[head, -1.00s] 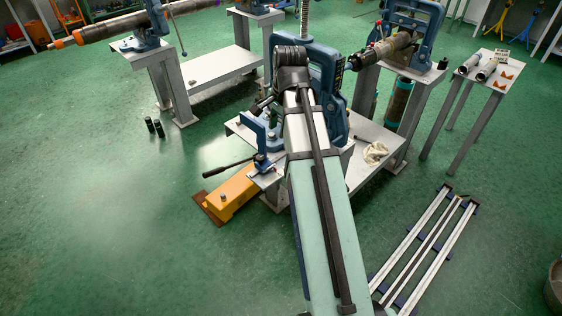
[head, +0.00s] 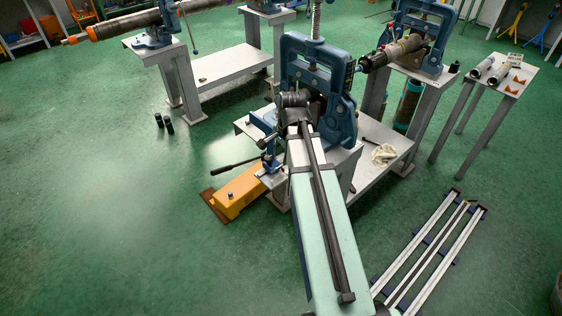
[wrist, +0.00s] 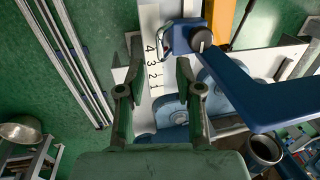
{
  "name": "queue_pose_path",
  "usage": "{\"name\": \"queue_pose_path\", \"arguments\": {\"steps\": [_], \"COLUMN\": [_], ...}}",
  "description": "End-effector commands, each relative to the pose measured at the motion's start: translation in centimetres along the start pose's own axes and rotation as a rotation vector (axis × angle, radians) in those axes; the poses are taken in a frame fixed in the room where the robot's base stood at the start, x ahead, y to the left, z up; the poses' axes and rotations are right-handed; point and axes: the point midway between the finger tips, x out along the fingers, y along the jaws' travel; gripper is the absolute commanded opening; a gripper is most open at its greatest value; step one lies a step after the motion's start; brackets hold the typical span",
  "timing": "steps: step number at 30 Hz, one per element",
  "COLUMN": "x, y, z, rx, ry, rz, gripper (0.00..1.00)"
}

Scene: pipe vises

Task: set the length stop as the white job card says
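In the wrist view a white scale (wrist: 151,18) with the numbers 4, 3, 2 and 1 lies below my gripper (wrist: 159,62). My gripper is open and empty, its two fingers apart on either side of the scale. A blue stop block (wrist: 180,38) with a dark round knob (wrist: 200,40) sits beside the scale near the 4 and 3, just beyond the right fingertip. In the head view my arm hides the gripper's fingers in front of the large blue vise (head: 342,115). A small pale card (head: 516,58) stands on the side table; its writing is unreadable.
A blue bar (wrist: 255,95) crosses close to the right of my gripper in the wrist view. A yellow block (head: 238,192) lies on the floor left of the vise bench. A rail rack (head: 425,255) lies at right.

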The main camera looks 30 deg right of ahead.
Motion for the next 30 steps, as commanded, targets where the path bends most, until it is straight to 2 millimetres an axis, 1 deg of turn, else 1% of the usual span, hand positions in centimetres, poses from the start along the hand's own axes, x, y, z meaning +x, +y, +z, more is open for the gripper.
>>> {"name": "queue_pose_path", "arguments": {"steps": [1,3,9,15,23,26,27,30], "x": [0.8,1.8,3.7,4.4,4.5,4.5,4.5,4.5], "y": [0.0,0.1,0.0,0.0,0.0,0.0,0.0,0.0], "z": [0.0,0.1,0.0,0.0,0.0,0.0,0.0,0.0], "rx": [0.000,0.000,-0.001,-0.001,-0.001,-0.001,-0.001,0.000], "ry": [-0.001,-0.001,0.000,0.000,0.000,0.000,0.000,0.000], "rz": [0.002,0.002,0.001,0.000,0.000,0.000,0.000,0.000], "gripper": [0.35,0.35,0.35,0.35,0.35,0.03,0.00,0.00]}}
